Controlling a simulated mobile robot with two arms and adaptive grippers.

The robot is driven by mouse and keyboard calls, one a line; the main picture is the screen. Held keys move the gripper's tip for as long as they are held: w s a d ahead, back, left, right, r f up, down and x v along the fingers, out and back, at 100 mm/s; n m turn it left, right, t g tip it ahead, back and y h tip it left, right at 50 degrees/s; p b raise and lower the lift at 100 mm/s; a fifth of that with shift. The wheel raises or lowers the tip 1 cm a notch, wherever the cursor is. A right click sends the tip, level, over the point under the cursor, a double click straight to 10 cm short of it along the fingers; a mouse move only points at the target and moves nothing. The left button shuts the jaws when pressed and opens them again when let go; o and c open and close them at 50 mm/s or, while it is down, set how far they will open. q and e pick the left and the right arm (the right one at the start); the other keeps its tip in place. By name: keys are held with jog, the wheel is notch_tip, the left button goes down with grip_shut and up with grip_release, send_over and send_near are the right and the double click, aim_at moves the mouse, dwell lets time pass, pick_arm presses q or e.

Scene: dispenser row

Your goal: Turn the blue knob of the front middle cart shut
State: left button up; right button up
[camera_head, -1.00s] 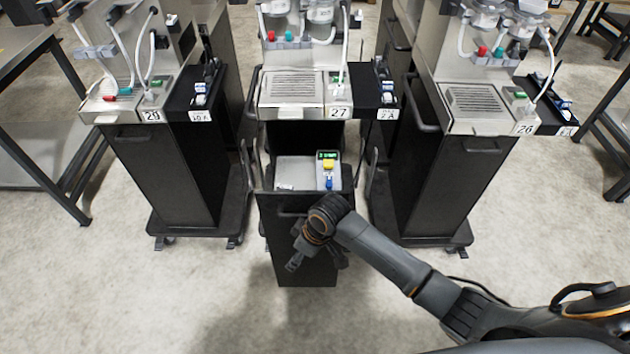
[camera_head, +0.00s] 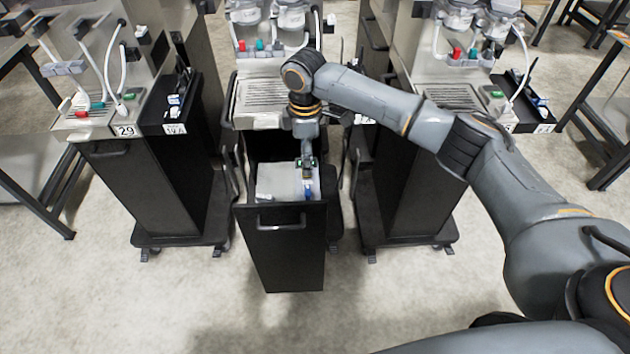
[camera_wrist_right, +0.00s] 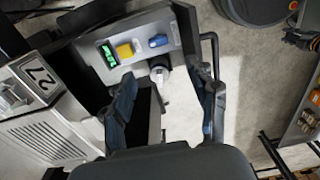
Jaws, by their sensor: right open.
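The front middle cart is the black pulled-out unit (camera_head: 282,250) below the number 27 station. On its top is a grey panel with a green display (camera_wrist_right: 108,55), a yellow button (camera_wrist_right: 124,50) and the blue knob (camera_wrist_right: 158,41). The blue knob also shows in the head view (camera_head: 308,192), just on the near side of my right gripper (camera_head: 307,168). In the right wrist view the fingers of my right gripper (camera_wrist_right: 162,70) are apart and empty, and the knob lies ahead of them, apart from both. My left gripper is not in view.
Station 29 (camera_head: 92,122) stands to the left and another station (camera_head: 450,98) to the right, partly behind my right arm. A dark handle (camera_head: 280,222) is on the cart's front. The floor (camera_head: 180,310) in front is clear.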

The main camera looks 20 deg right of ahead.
jog(key=p, duration=0.1)
send_near(308, 190)
jog(key=shift+s+a, duration=0.15)
jog(key=shift+a, duration=0.15)
notch_tip(308, 190, down, 8)
jog(key=shift+d+r+p, duration=0.1)
jog(key=shift+p, duration=0.3)
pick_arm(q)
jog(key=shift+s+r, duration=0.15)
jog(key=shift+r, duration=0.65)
pick_arm(e)
jog(key=shift+d+f, duration=0.1)
jog(key=shift+f, duration=0.6)
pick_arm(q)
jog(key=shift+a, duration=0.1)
pick_arm(e)
jog(key=shift+r, duration=0.1)
jog(key=c, duration=1.1)
